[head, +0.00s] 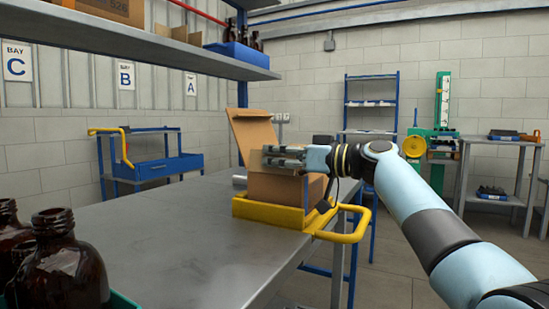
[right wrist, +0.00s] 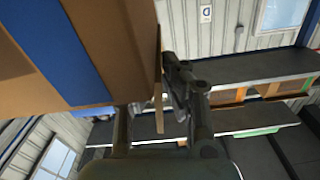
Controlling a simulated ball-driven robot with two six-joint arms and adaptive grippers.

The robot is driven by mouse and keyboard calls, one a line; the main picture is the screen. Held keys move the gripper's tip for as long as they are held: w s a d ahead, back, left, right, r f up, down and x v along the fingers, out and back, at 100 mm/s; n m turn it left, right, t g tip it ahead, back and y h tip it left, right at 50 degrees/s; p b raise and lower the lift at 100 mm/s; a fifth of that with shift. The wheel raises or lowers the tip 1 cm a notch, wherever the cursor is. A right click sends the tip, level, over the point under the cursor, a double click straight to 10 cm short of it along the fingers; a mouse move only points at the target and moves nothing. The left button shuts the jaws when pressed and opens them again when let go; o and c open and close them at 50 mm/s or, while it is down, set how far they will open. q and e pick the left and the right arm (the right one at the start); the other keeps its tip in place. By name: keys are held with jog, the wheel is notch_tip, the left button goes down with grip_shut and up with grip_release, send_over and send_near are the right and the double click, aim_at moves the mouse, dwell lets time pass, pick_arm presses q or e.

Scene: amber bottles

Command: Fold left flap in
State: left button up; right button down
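A brown cardboard box (head: 287,189) sits in a yellow-edged holder (head: 268,215) near the right edge of the metal table. A tall flap (head: 254,132) stands up at the box's left and back, leaning slightly. My right gripper (head: 268,156) reaches in from the right, level with the box top, in front of the flap's lower part. In the right wrist view its two fingers (right wrist: 158,118) are apart, with a thin cardboard edge (right wrist: 159,122) showing between them. I cannot tell whether they touch it. The box (right wrist: 110,40), with a blue stripe, fills the upper left there. My left gripper is out of view.
Amber bottles (head: 62,262) stand at the table's near left. A shelf (head: 140,42) with a blue bin (head: 238,55) overhangs the table's far side. A yellow handle (head: 345,232) sticks out from the holder past the table edge. The middle of the table (head: 175,235) is clear.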

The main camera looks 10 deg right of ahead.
jog(key=c, duration=1.5)
grip_release()
jog(key=v, duration=1.2)
